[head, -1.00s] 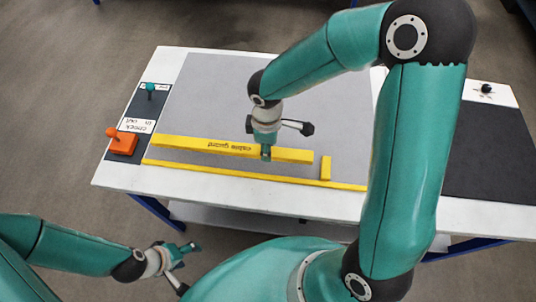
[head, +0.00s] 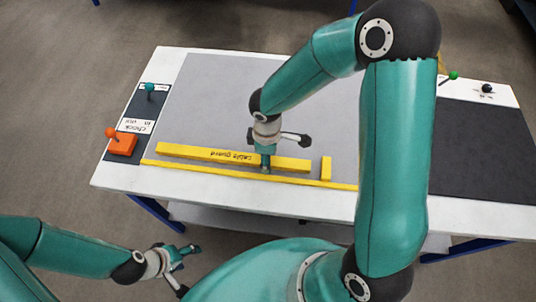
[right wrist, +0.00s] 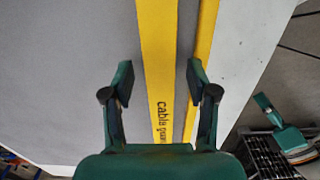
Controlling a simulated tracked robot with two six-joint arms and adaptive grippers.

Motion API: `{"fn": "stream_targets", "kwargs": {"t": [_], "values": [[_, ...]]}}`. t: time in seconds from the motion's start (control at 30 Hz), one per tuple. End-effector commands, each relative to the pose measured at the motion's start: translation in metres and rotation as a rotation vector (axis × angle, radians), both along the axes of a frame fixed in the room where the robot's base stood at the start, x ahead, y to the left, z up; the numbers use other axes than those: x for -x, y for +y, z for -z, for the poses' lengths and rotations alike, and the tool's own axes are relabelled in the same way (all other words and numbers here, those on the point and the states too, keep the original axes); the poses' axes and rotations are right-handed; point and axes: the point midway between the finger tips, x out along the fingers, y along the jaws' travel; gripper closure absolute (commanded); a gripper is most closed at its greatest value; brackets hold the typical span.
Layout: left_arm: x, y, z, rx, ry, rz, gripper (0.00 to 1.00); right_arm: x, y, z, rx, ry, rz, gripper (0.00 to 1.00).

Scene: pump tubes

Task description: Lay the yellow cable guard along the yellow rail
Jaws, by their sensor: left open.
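The yellow cable guard (head: 205,154), a long bar lettered "cable guard", lies on the grey mat. The yellow rail (head: 250,176) runs along the mat's near edge. The guard is roughly parallel to the rail, with a narrow grey strip between them in the right wrist view. My right gripper (head: 265,166) is over the guard, right of its middle. In the right wrist view its open fingers (right wrist: 160,82) stand either side of the guard (right wrist: 158,50), with space on both sides; the rail (right wrist: 205,40) is farther right. My left gripper (head: 182,255) is open and empty, off the table's near side.
A short yellow block (head: 326,168) stands just right of the guard's end. An orange box with a knob (head: 121,145) and a teal knob (head: 150,89) are at the left. A dark panel (head: 485,150) covers the right. The grey mat (head: 215,100) behind the guard is clear.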

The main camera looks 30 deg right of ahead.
Motion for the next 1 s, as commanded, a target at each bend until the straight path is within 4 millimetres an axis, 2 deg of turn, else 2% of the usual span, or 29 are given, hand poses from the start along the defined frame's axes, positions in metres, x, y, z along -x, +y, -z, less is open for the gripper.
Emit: {"fn": "stream_targets", "kwargs": {"t": [0.27,0.37,0.8,1.0], "values": [[0.000,0.000,-0.002,0.000,0.000,0.000,0.37,-0.001,0.000,-0.008,0.000,-0.002,0.001,0.42],[0.000,0.000,-0.004,0.000,0.000,0.000,0.37,-0.002,0.000,-0.021,0.001,-0.006,0.001,0.42],[0.000,0.000,-0.011,0.000,0.000,0.000,0.37,-0.002,0.001,-0.102,0.000,-0.005,-0.001,0.42],[0.000,0.000,-0.011,0.000,0.000,0.000,0.37,-0.001,0.001,-0.119,0.000,-0.002,-0.001,0.42]]}}
